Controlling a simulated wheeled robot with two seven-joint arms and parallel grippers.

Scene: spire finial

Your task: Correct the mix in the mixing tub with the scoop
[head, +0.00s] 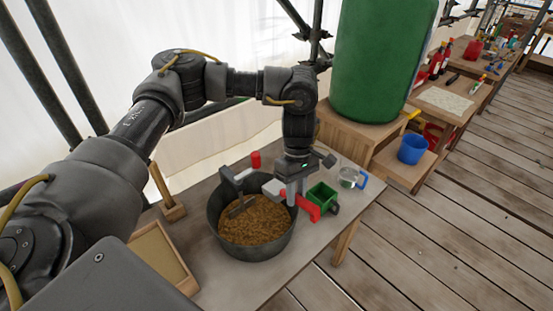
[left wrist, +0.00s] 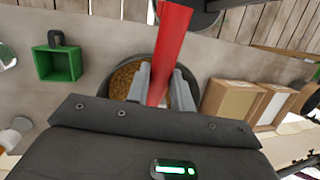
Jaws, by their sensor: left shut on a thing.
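The dark mixing tub (head: 216,234) stands on the table in the head view. It holds brown, grainy mix (head: 254,222); part of the mix (left wrist: 124,80) also shows in the left wrist view. A grey tool (head: 238,188) leans in the tub near its back left rim. My left gripper (head: 291,198) is over the tub's right rim, shut on a red handle (head: 309,208), likely the scoop's. In the left wrist view the handle (left wrist: 172,45) passes between the jaws (left wrist: 160,88). The scoop's working end cannot be made out clearly. My right gripper is not in view.
A green open box (head: 322,196) and a clear jug with a blue handle (head: 349,178) stand right of the tub. A shallow wooden tray (head: 176,255) lies at left. A green barrel (head: 382,60) and blue bucket (head: 412,149) stand beyond. The table's front right is clear.

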